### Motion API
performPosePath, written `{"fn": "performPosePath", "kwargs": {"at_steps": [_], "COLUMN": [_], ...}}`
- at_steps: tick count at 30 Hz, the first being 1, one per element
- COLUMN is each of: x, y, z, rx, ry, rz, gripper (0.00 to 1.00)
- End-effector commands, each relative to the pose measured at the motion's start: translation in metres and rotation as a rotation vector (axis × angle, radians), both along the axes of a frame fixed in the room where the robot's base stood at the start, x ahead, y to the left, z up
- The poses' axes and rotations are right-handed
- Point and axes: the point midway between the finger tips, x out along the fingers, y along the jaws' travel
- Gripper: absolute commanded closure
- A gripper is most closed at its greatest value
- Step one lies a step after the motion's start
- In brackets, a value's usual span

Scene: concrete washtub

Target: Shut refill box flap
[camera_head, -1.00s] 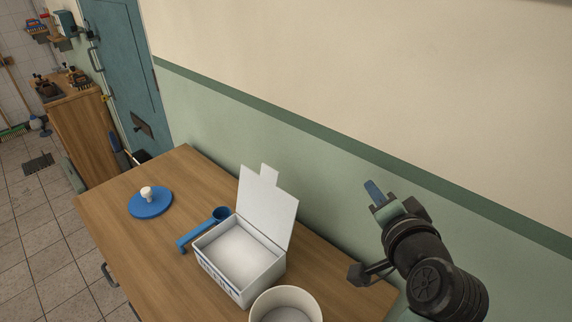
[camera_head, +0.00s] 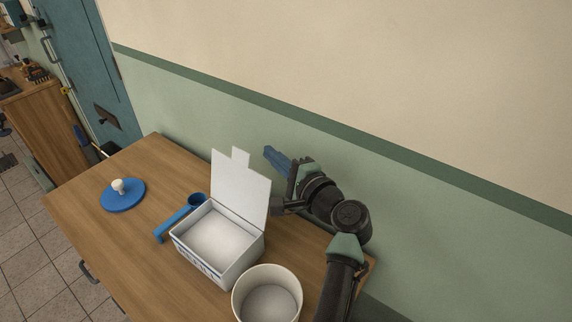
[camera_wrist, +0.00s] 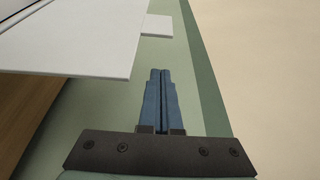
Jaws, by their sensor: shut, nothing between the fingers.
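The white refill box (camera_head: 217,243) stands open on the wooden table, with white contents inside. Its flap (camera_head: 241,189) stands up, leaning slightly back, along the wall side, with a tab at its top edge. My gripper (camera_head: 270,153) is shut and empty, with blue fingers. It is in the air between the flap and the wall, to the right of the flap's upper part. In the wrist view the shut fingers (camera_wrist: 158,78) point ahead, and the flap (camera_wrist: 80,42) with its tab (camera_wrist: 157,25) is at upper left, apart from the fingertips.
A round cream tub (camera_head: 267,294) stands close to the box's front right. A blue scoop (camera_head: 176,220) lies left of the box, and a blue lid with a white knob (camera_head: 122,196) lies farther left. The green and cream wall (camera_head: 400,180) runs behind the table.

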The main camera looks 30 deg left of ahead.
Motion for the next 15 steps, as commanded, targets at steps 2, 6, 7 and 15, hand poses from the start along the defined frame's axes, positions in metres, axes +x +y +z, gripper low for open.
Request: {"fn": "performPosePath", "kwargs": {"at_steps": [2, 6, 7, 15], "x": [0.005, -0.007, -0.01, -0.03], "y": [0.013, 0.016, 0.016, 0.018], "z": [0.0, 0.005, 0.006, 0.009], "rx": [-0.001, -0.001, -0.001, -0.001], "ry": [-0.001, -0.001, -0.001, -0.002], "rz": [0.002, -0.002, -0.002, -0.001], "gripper": [1.0, 1.0, 1.0, 1.0]}}
